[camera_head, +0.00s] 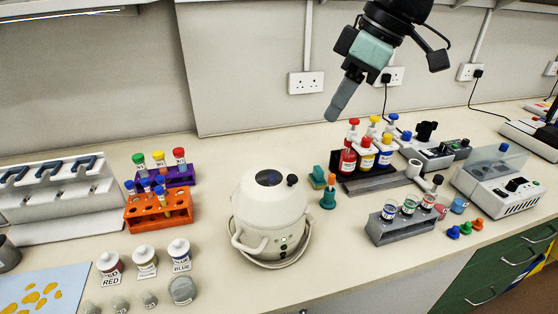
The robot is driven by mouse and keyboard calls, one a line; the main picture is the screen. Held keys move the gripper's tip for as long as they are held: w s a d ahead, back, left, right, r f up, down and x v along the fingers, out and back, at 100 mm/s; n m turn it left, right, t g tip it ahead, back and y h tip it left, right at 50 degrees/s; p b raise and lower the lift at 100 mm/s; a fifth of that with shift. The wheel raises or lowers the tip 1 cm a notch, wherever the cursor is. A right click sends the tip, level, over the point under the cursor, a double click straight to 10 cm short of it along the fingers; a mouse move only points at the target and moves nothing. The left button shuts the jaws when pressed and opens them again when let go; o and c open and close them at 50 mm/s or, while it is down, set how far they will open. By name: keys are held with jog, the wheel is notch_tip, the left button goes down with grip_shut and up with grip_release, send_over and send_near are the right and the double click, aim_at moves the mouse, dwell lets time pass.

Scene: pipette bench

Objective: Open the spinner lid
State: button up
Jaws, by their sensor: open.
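The spinner (262,222) is a white, rounded machine on the bench in the middle of the view. Its domed lid (268,196) looks shut, with a dark round window on top and a small black knob at its right side. A curved white handle shows at the front left of the body, and small dark buttons show on the front. My gripper (338,106) is at the top, above and to the right of the spinner. It is open, empty and apart from the lid, with a grey finger pointing down and left.
An orange tube rack (158,210) and labelled bottles (145,262) stand left of the spinner. A small teal item (328,198), a dark rack of capped bottles (375,181) and a grey vial rack (402,226) stand to its right. Bare bench lies in front of the grey rack.

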aim_at(293, 177)
jog(key=p+x, duration=0.3)
jog(key=x, duration=1.4)
jog(key=shift+f, duration=0.15)
grip_shut()
